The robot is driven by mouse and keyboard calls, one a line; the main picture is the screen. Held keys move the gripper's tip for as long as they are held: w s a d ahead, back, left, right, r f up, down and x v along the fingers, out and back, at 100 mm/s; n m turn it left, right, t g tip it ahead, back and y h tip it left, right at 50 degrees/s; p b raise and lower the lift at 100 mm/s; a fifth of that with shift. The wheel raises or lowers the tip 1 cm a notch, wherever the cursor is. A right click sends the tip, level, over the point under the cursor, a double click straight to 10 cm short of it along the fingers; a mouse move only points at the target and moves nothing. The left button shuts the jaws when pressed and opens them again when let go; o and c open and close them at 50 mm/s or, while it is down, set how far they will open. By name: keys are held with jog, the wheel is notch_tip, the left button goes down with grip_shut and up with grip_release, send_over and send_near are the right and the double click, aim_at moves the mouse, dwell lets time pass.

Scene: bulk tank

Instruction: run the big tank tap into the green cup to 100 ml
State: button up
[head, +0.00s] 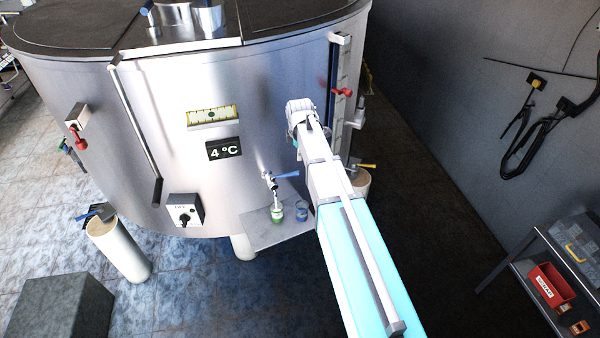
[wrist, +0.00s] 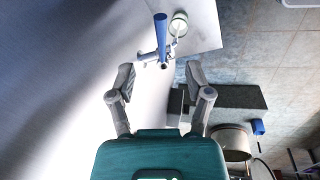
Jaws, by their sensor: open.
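The big steel tank (head: 240,110) carries a small tap (head: 270,182) with a blue lever (head: 287,175) low on its front. The green cup (head: 276,214) stands upright on a metal shelf (head: 255,238), under or very near the spout. In the wrist view the tap's blue lever (wrist: 160,38) lies ahead of my gripper (wrist: 160,78), with the green cup (wrist: 179,24) beyond. My gripper is open and empty, its fingers apart and short of the tap. In the head view my arm hides the fingers. I cannot tell the cup's level or whether milk flows.
Another blue-handled valve (head: 97,212) and a control box (head: 185,211) are at left. A trolley with a red bin (head: 551,285) stands at right. The tank wall is close to my gripper.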

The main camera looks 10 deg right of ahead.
aim_at(298, 171)
jog(key=shift+f, duration=0.2)
jog(key=w+f+b, duration=0.1)
jog(key=f+b, duration=0.7)
jog(key=b, duration=0.1)
jog(key=w+f+b, duration=0.1)
jog(key=f+b, duration=0.3)
jog(key=f, duration=0.1)
jog(key=shift+w+d, duration=0.15)
jog(key=shift+w, duration=0.15)
jog(key=shift+f, duration=0.1)
dwell(0.5)
grip_shut()
